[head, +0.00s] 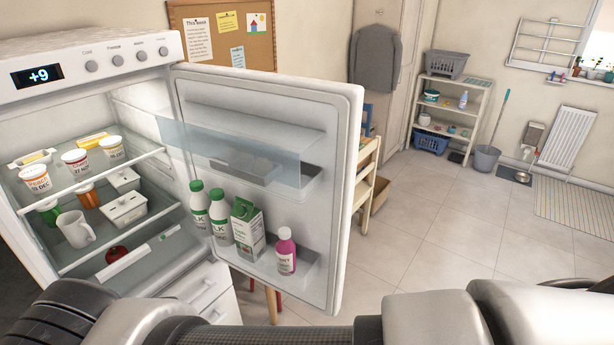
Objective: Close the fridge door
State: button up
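The white fridge (95,55) stands at the left in the head view, with a display reading +9 on its top panel. Its door (347,120) is wide open, hinged near the middle of the picture and swung out to the right with its inner side towards me. The door shelves hold milk bottles (219,218), a green and white carton (246,225) and a pink bottle (286,252). Inside are tubs, a mug (75,229) and a red apple (117,255). Parts of my arm cross the bottom of the picture, in front of the fridge and door. My gripper is not visible.
Tiled floor (440,235) lies open to the right of the door. Further back are a shelf rack (452,105), a grey bucket (485,160), a radiator (567,138) and a mat (575,208).

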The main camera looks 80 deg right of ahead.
aim_at(319, 120)
jog(key=k+l, duration=0.2)
jog(key=l, duration=0.2)
jog(key=k+l, duration=0.2)
jog(key=l, duration=0.2)
jog(key=k+l, duration=0.2)
jog(key=l, duration=0.2)
jog(key=k+l, duration=0.2)
jog(key=l, duration=0.2)
jog(key=k+l, duration=0.15)
jog(key=l, duration=0.2)
jog(key=k+l, duration=0.2)
jog(key=l, duration=0.2)
jog(key=k+l, duration=0.2)
jog(key=l, duration=0.2)
jog(key=k+l, duration=0.2)
jog(key=l, duration=0.2)
